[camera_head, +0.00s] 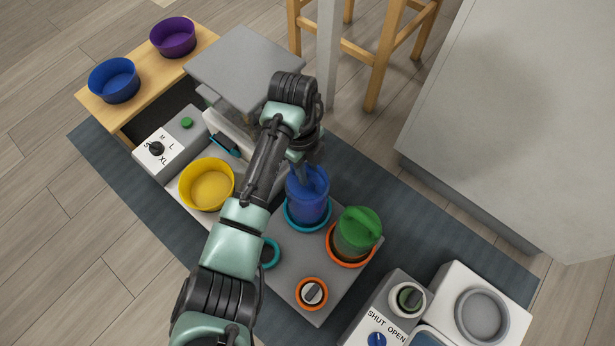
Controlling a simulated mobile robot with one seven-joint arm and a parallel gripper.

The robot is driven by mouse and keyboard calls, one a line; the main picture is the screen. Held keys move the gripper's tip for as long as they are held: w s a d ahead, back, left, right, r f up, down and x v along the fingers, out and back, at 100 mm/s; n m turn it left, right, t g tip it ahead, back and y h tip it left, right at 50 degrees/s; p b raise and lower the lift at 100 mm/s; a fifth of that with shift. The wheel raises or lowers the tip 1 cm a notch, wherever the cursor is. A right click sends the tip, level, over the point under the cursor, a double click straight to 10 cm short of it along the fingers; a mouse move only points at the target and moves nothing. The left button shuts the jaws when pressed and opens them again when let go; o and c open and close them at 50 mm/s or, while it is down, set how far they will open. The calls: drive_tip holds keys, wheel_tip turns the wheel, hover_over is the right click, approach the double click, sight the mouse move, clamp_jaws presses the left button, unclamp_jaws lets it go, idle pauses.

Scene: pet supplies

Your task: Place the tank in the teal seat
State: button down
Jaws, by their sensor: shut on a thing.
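A translucent blue tank (307,198) stands upright, or nearly so, at the large teal seat (289,222) on a grey base (282,282). The teal ring shows around its lower end; I cannot tell whether the tank rests fully down. My gripper (309,170) is shut on the top of the blue tank, and my wrist hides part of the fingers. A green tank (357,230) sits in an orange seat (347,261) just to the right. A smaller teal ring (271,253) lies partly behind my arm.
A small orange ring with a knob (311,293) is at the base's front. A yellow bowl (207,184) and a dial box (157,149) are left. Blue (113,80) and purple (173,38) bowls stand on a wooden bench. A shut/open control box (387,313) is lower right.

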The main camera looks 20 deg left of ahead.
sight(307, 190)
wheel_tip(307, 190, down, 3)
drive_tip(key=shift+r+b, duration=0.15)
drive_tip(key=shift+b, duration=0.55)
drive_tip(key=shift+r, duration=0.1)
drive_tip(key=c, duration=1.2)
unclamp_jaws()
drive_tip(key=shift+f, duration=0.2)
drive_tip(key=o, duration=0.5)
